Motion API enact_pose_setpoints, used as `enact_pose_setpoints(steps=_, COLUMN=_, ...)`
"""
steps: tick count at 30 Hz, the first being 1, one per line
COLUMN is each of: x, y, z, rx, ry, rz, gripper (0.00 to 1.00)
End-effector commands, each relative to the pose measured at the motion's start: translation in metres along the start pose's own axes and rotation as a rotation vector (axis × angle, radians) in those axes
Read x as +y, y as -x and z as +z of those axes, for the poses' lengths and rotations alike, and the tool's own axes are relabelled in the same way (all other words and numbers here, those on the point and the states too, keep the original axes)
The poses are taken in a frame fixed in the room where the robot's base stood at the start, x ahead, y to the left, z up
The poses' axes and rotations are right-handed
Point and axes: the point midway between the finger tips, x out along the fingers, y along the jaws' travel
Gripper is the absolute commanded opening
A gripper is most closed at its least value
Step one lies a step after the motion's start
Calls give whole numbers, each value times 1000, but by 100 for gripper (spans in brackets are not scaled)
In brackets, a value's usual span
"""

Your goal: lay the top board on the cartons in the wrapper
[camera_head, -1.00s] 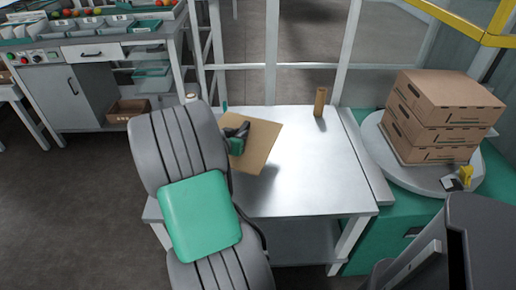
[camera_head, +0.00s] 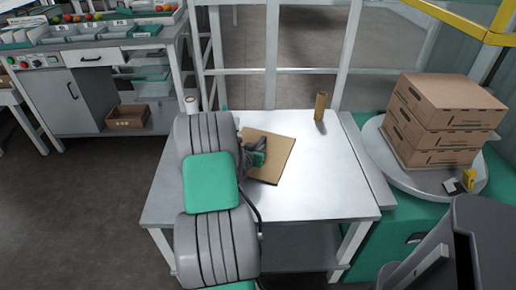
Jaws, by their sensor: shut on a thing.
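The top board (camera_head: 272,165) is a flat brown sheet held over the steel table, partly hidden on its left by my arm and gripper. My gripper (camera_head: 258,159) is shut on the board near its left edge. The cartons (camera_head: 440,129) are brown and stacked several high on the round grey turntable of the wrapper (camera_head: 399,160) at the right. The stack's top is bare. My gripper and the board are well to the left of the stack.
A brown tube (camera_head: 321,106) stands upright at the back of the steel table (camera_head: 316,185). A white roll (camera_head: 191,104) shows beside my arm. A yellow frame (camera_head: 455,20) crosses above right. A small yellow item (camera_head: 469,180) sits at the turntable's front edge.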

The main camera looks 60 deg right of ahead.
Motion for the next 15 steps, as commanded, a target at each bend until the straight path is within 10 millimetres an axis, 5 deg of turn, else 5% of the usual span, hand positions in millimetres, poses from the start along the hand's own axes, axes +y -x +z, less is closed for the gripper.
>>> enact_pose_setpoints(steps=2, x=0, y=-2, z=3, rx=1, ry=0, rz=0, gripper=0)
enact_pose_setpoints(steps=3, x=0, y=-1, z=2, rx=0, ry=0, rz=0, gripper=23)
enact_pose_setpoints(steps=10, x=0, y=-1, z=2, rx=0, ry=0, rz=0, gripper=42)
enact_pose_setpoints(steps=15, x=0, y=0, z=2, rx=0, ry=0, rz=0, gripper=42)
